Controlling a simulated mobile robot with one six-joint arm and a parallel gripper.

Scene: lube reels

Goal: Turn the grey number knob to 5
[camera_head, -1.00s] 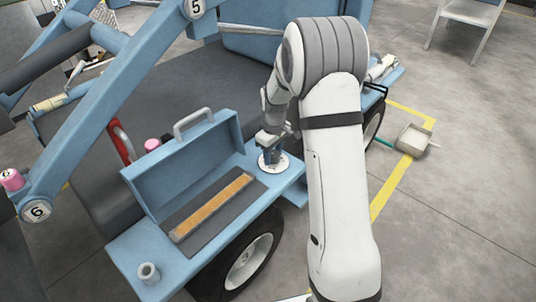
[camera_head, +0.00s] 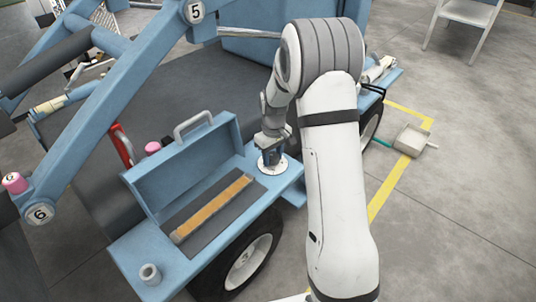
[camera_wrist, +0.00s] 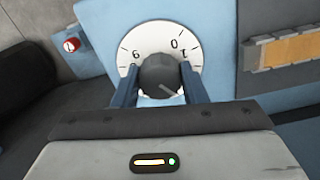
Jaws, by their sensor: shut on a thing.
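The dark grey knob (camera_wrist: 160,76) sits in the middle of a round white dial (camera_wrist: 158,34) in the wrist view. The digits 9, 0 and 1 show on the dial's far side; its near side is hidden. A pale line on the knob points to the lower right; the digit it faces is hidden. My gripper (camera_wrist: 158,72) is shut on the knob, with one blue finger on each side. In the head view, my gripper (camera_head: 271,153) points down at the white dial (camera_head: 282,167), and the knob is hidden.
An open blue toolbox (camera_head: 180,165) with an orange-brown bar (camera_head: 212,207) stands left of the dial. A small grey cup (camera_head: 149,273) stands at the blue deck's front corner. A red-topped piece (camera_wrist: 71,45) shows at the wrist view's upper left.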

